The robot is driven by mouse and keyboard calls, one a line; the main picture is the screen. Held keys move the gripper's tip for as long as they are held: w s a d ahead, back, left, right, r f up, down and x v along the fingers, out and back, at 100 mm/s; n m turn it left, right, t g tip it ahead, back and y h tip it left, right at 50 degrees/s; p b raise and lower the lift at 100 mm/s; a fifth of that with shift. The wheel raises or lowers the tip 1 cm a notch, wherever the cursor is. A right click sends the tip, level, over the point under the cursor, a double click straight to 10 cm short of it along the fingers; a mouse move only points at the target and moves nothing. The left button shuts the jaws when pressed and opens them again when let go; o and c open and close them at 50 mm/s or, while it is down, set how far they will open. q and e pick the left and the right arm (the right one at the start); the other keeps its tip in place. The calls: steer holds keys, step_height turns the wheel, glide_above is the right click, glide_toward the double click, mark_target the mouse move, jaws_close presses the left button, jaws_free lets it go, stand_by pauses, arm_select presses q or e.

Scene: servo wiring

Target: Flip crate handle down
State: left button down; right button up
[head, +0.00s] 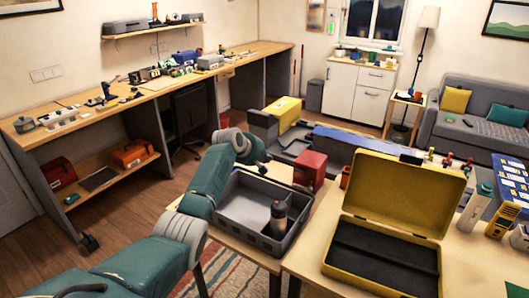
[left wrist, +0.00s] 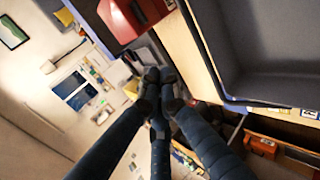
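The grey crate (head: 232,222) stands on the wooden table in the head view, with a dark bottle (head: 277,219) upright inside. Its grey wall and rim (left wrist: 270,103) fill the upper right of the left wrist view. I cannot make out its handle in either view. My left arm reaches from the lower left to the crate's far left corner. In the left wrist view, the dark fingers of my left gripper (left wrist: 156,82) meet at their tips, with nothing visible between them. The gripper is beside the crate; whether it touches is unclear. My right gripper is not in view.
A red box (head: 311,170) stands just behind the crate and shows in the left wrist view (left wrist: 135,15). An open yellow toolbox (head: 405,195) stands close on the right. A long workbench (head: 150,92) runs along the left wall. Open floor lies between it and the table.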

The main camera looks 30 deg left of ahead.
arm_select(q)
steer(key=r, duration=0.1)
steer(key=s+r, duration=0.1)
steer(key=r, duration=0.1)
steer(key=shift+s+d, duration=0.1)
steer(key=shift+s, duration=0.2)
steer(key=shift+w, duration=0.1)
